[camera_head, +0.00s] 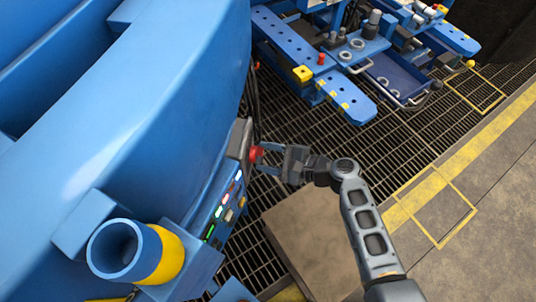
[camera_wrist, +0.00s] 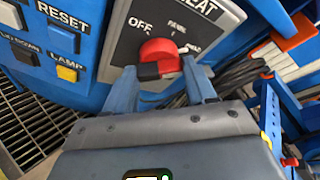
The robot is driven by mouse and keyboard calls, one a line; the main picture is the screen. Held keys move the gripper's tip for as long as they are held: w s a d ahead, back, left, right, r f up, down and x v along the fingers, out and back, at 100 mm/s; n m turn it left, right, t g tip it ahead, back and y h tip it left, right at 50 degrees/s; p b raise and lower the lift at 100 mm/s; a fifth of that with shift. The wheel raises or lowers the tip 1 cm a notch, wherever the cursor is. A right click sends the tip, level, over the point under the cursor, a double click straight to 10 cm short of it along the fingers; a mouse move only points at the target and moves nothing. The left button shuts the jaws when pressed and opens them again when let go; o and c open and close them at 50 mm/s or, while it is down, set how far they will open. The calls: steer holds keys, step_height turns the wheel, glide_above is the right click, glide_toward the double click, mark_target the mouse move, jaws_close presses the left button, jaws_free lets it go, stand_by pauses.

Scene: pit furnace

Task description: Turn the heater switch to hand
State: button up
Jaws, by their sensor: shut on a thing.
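The heater switch is a red rotary knob (camera_wrist: 158,52) with a black part on its front, on a dark dial plate (camera_wrist: 122,40) under lettering ending in "EAT". "OFF" is readable at its upper left; the other position words are blurred or partly hidden. In the head view the red knob (camera_head: 255,154) stands out from the side of the blue panel. My gripper (camera_head: 266,158) reaches it from the right. In the wrist view my gripper's blue fingers (camera_wrist: 160,70) are on both sides of the knob, shut on it. Which position the knob points to I cannot tell.
Left of the dial are RESET and LAMP labels with a yellow button (camera_wrist: 67,74). Dark cables (camera_wrist: 235,75) hang right of the dial. A blue tool bench (camera_head: 290,40) stands beyond open grating.

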steer(key=shift+f, duration=0.1)
steer(key=o, duration=1)
steer(key=shift+o, duration=0.2)
steer(key=v, duration=0.8)
